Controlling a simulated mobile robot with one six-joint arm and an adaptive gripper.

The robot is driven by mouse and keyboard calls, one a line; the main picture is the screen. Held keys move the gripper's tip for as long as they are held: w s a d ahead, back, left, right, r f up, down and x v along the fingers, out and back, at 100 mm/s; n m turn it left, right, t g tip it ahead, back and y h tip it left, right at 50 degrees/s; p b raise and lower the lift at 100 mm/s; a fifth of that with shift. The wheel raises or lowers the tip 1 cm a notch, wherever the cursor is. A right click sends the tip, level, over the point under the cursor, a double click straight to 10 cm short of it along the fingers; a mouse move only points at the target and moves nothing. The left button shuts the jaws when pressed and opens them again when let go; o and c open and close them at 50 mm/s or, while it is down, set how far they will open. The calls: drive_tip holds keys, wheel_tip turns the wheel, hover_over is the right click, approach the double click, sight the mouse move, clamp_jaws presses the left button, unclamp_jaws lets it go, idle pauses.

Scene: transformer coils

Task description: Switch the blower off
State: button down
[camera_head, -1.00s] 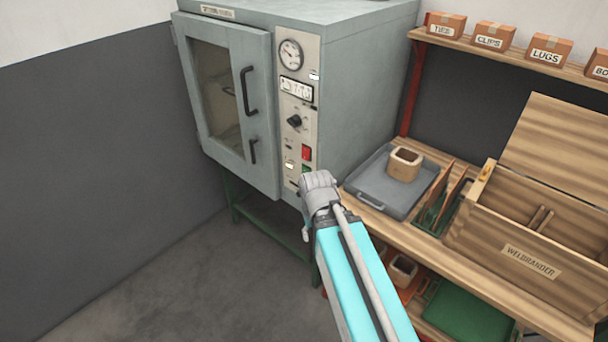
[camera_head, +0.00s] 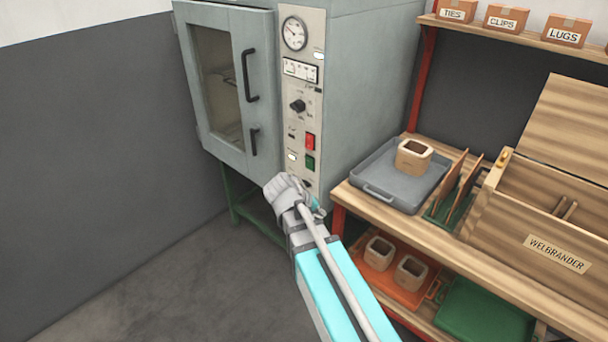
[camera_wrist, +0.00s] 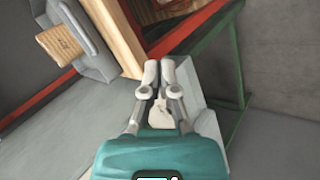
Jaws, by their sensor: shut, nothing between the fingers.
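The grey oven cabinet (camera_head: 360,95) has a pale control panel (camera_head: 285,112) right of its door. The panel carries a dial gauge (camera_head: 294,33), a display row (camera_head: 300,71), a black rotary knob (camera_head: 298,105), a red button (camera_head: 310,142), a green button (camera_head: 310,163) and a small bright lamp (camera_head: 292,157). The labels are too small to read, so I cannot tell which control is the blower's. A dark part at the panel's bottom is partly hidden by my arm. My gripper is shut and empty below the buttons; its fingers (camera_wrist: 160,66) show in the wrist view.
Below are an orange tray (camera_head: 385,285) and a green tray (camera_head: 485,315).

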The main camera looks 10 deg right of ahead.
drive_tip(key=w+a+f+n+t+h+b, duration=0.1)
drive_tip(key=w+a+n+t+h+b, duration=0.2)
drive_tip(key=w+b, duration=0.4)
drive_tip(key=n+t+h+b, duration=0.2)
drive_tip(key=t+h+b, duration=0.35)
drive_tip(key=b, duration=0.25)
approach(308, 161)
drive_tip(key=r+v, duration=0.1)
drive_tip(key=v, duration=0.5)
drive_tip(key=shift+s+f, duration=0.25)
drive_tip(key=shift+f, duration=0.2)
drive_tip(key=p+x, duration=0.2)
drive_tip(key=x, duration=1)
drive_tip(key=shift+w+d, duration=0.2)
drive_tip(key=shift+w, duration=0.1)
drive_tip(key=shift+w+d+r, duration=0.1)
drive_tip(key=shift+w+d, duration=0.25)
drive_tip(key=shift+d, duration=0.2)
